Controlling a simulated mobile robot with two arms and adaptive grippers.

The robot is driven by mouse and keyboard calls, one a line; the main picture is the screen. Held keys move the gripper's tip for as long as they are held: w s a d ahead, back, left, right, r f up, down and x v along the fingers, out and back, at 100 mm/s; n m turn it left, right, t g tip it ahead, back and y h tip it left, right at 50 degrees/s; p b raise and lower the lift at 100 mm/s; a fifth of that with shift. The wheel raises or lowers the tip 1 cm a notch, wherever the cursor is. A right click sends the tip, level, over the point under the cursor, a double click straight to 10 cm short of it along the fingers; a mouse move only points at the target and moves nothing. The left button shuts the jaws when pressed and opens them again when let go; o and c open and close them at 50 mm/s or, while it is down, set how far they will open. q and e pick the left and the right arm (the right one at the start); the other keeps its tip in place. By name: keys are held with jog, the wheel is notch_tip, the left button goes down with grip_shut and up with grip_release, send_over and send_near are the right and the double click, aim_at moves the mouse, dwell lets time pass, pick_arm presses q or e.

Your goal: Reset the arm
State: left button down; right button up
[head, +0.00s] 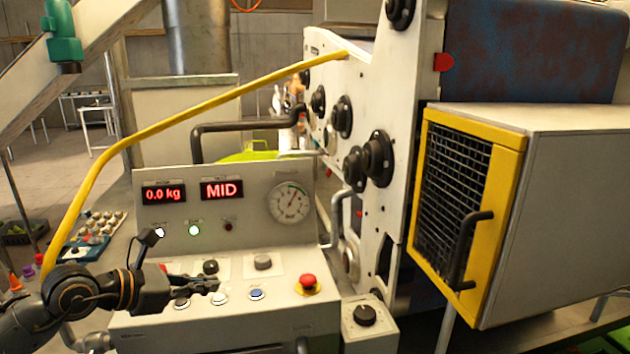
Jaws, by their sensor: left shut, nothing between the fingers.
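My left gripper (208,284) reaches in from the lower left over the sloped control console (240,325). Its fingers are shut with nothing between them, and they are in front of the row of buttons. A white button (220,298) is just below the fingertips and a blue button (257,295) is to their right. Whether the fingers touch any button cannot be told. My right gripper is not in view.
A red mushroom button (307,282) is at right. A yellow-framed grille box (465,205) juts out right.

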pick_arm(q)
jog(key=s+d+r+n+t+h, duration=0.2)
jog(key=d+r+n+t+h, duration=0.15)
jog(key=n, duration=0.35)
jog(key=s+d+r+n+t+h, duration=0.2)
jog(key=s+d+r+n+t, duration=0.15)
jog(key=d+n, duration=0.2)
jog(key=s+a+f+n+g+y, duration=0.1)
jog(key=s+a+f+n+y, duration=0.1)
jog(key=a+f+n+y, duration=0.85)
jog(key=s+a+f+n+y, duration=0.2)
jog(key=f+n+y, duration=0.5)
jog(key=n, duration=0.9)
jog(key=s+d+f+n+g+h, duration=0.25)
jog(key=s+f+g, duration=0.35)
jog(key=s+f, duration=0.45)
jog(key=s+d+f+n+g+h, duration=0.1)
jog(key=s+d+f+n+g, duration=0.4)
jog(key=s, duration=0.8)
notch_tip(320, 180, down, 28)
jog(key=a+m+g, duration=0.2)
jog(key=a, duration=0.1)
jog(key=s+a+f+g, duration=0.1)
jog(key=s+a+f, duration=0.1)
jog(key=s+f, duration=1.4)
jog(key=shift+s+a+f, duration=0.15)
jog(key=shift+s+a, duration=0.1)
jog(key=shift+s, duration=0.55)
